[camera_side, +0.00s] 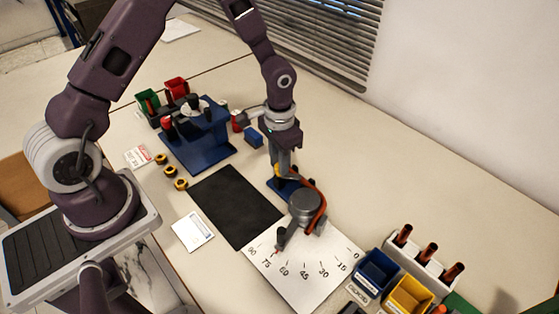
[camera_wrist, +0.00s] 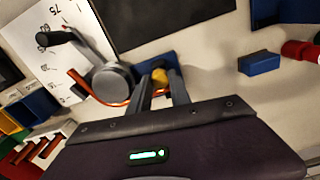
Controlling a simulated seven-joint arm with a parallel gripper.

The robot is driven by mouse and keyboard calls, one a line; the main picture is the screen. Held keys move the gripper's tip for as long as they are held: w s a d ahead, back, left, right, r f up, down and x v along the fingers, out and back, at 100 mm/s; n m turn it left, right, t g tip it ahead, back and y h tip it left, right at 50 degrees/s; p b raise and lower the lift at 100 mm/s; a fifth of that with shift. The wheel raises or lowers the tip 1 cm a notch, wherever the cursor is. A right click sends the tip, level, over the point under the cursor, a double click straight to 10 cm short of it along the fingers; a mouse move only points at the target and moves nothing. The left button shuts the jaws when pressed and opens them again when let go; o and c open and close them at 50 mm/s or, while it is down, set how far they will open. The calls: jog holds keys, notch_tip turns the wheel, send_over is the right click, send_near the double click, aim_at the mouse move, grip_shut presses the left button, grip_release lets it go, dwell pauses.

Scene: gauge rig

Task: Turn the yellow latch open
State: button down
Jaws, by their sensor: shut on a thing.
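The yellow latch (camera_wrist: 160,76) shows between my fingertips in the wrist view, on a blue base (camera_side: 279,187). My gripper (camera_side: 284,172) points down over the base and is shut on the latch, and its fingers hide part of it. A grey round gauge body (camera_side: 304,203) stands beside it, also seen in the wrist view (camera_wrist: 112,83). Its dark pointer arm (camera_side: 283,238) reaches over a white scale plate (camera_side: 309,289) to near the 75 mark. A red-orange cable (camera_side: 319,206) curves around the gauge body.
A black mat (camera_side: 235,205) lies left of the gauge. A blue stand (camera_side: 200,145) is behind it. Blue (camera_side: 376,271) and yellow (camera_side: 408,296) bins and a white rack (camera_side: 422,262) stand front right. The table right of my gripper is clear.

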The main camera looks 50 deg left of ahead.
jog(key=m, duration=0.3)
jog(key=shift+m, duration=2.2)
jog(key=c, duration=1.2)
grip_release()
notch_tip(320, 180, up, 7)
jog(key=shift+r, duration=0.1)
